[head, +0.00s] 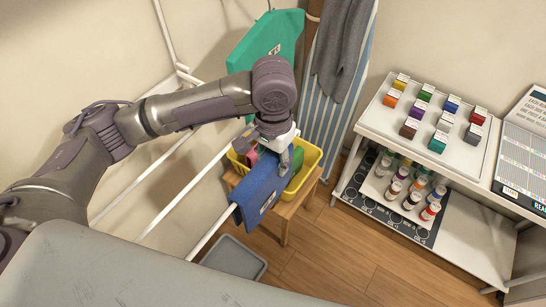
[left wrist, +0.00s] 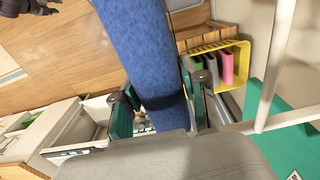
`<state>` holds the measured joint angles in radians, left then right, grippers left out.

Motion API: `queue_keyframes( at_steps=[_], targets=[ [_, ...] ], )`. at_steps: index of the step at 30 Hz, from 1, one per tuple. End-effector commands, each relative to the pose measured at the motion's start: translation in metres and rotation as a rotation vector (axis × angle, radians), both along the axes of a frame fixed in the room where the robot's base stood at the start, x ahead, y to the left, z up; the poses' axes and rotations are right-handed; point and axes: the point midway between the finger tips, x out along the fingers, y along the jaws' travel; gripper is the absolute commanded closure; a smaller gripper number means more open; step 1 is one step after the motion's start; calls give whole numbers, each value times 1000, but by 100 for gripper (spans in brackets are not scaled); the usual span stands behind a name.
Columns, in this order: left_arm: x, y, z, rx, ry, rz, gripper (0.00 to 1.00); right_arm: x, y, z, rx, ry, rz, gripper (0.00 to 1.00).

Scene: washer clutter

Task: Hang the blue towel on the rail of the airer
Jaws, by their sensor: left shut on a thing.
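The blue towel (head: 262,192) lies in a folded strip along the line of the airer's white rail (head: 208,236), which shows beyond its lower left end. I cannot tell whether the towel rests on the rail. My left gripper (head: 285,160) is shut on the towel's upper right end. In the left wrist view the towel (left wrist: 145,50) runs between the fingers (left wrist: 160,108), and a white bar (left wrist: 270,75) shows at the right.
A yellow basket (head: 309,160) with coloured items stands on a wooden stool (head: 285,221) behind the towel. A grey tub (head: 240,257) is on the floor. A green garment (head: 265,40) and a striped board (head: 330,110) stand behind. A white shelf (head: 385,105) with small boxes is at the right.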

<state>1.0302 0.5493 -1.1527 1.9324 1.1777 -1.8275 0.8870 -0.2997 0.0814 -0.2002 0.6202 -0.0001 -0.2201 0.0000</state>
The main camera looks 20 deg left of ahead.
Motion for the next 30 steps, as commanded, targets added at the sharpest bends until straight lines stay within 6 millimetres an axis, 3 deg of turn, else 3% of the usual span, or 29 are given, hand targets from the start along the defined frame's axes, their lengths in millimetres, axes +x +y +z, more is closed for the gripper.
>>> queue_keyframes(
  at_steps=[2, 3, 7, 20, 30],
  targets=[
    [0, 0, 0, 0, 0, 0, 92, 0, 0, 0, 0, 0, 0, 60],
    [0, 0, 0, 0, 0, 0, 50, 0, 0, 0, 0, 0, 0, 60],
    [0, 0, 0, 0, -1, 0, 29, 0, 0, 0, 0, 0, 0, 60],
    [1, -1, 9, -2, -3, 0, 28, -1, 0, 0, 1, 1, 0, 60],
    [1, -1, 76, -3, -4, -2, 28, -1, 1, 0, 1, 0, -1, 60]
  ],
)
